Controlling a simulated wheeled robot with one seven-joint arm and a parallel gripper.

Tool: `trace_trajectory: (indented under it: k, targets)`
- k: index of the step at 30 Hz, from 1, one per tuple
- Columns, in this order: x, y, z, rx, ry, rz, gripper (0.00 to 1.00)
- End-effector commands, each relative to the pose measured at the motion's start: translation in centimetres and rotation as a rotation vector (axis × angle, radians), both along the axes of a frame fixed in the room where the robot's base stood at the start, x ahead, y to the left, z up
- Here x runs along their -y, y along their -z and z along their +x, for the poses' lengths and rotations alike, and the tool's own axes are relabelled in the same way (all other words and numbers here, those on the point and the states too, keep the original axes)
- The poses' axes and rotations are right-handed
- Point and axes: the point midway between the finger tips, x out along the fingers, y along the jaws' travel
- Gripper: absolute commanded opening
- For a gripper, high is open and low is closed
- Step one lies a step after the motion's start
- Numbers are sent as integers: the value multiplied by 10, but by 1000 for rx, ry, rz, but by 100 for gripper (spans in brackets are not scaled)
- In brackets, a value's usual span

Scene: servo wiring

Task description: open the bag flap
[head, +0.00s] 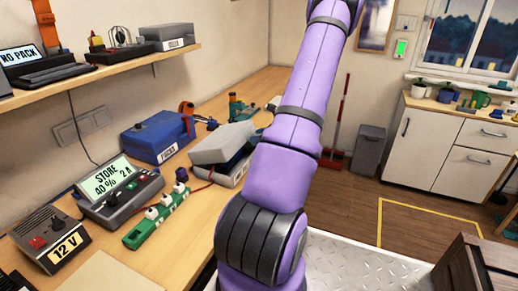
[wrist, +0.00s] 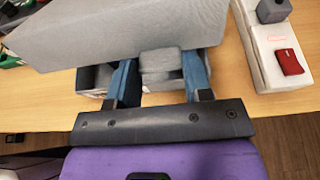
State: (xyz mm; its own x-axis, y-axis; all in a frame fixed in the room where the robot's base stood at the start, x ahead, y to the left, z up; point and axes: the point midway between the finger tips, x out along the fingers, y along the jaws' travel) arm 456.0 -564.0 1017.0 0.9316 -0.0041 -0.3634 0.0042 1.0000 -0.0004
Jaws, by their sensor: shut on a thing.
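The grey bag shows in the head view left of my arm, with its body (head: 227,174) on the bench and its flap (head: 222,144) tilted above it. A gap shows between flap and body. In the wrist view the grey flap (wrist: 120,30) fills the upper left. My gripper (wrist: 160,68) has its two blue fingers on either side of a light grey part at the flap's near edge, shut on it. The bag's inside is mostly hidden under the flap.
A blue box (head: 157,136), a green power strip (head: 157,218), a display unit (head: 120,192) and a 12 V unit (head: 50,239) crowd the bench left of the bag. A shelf (head: 100,70) hangs above. A red item (wrist: 289,62) lies right in the wrist view.

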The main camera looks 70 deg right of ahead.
Motion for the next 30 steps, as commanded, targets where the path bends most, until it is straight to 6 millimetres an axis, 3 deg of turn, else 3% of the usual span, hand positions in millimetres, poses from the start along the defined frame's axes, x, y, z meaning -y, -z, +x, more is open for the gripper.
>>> trace_trajectory:
  k: [12, 30]
  targets:
    - [2, -58, 35, -300, -4, -8, 4]
    - [2, -107, 96, -674, -6, -7, 4]
